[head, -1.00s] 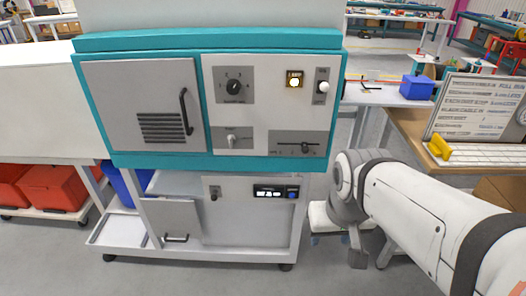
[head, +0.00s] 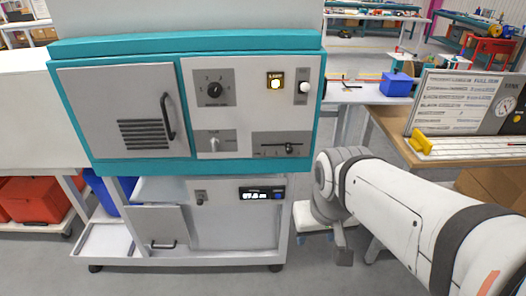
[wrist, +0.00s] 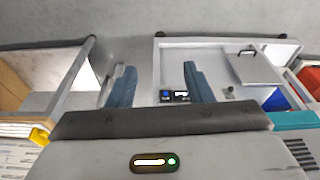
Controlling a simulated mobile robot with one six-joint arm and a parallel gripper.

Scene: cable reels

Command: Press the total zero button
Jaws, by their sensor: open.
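A small black counter display (head: 262,193) with lit digits is on the lower white panel of the machine. A round blue button (head: 279,195) is at the right end of this display; its label is too small to read. In the wrist view the display (wrist: 181,94) and the blue button (wrist: 165,94) show between my fingers, some way beyond them. My gripper (head: 343,254) is to the right of the lower cabinet in the head view, apart from the button. In the wrist view my gripper (wrist: 160,85) is open and empty.
The teal-framed upper panel (head: 190,166) carries a dial, a lit button (head: 275,81), a toggle and a slider. A wooden bench (head: 400,140) with a board and yellow-ended tray is at right. Red bins (head: 35,200) are at left. Grey floor is clear in front.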

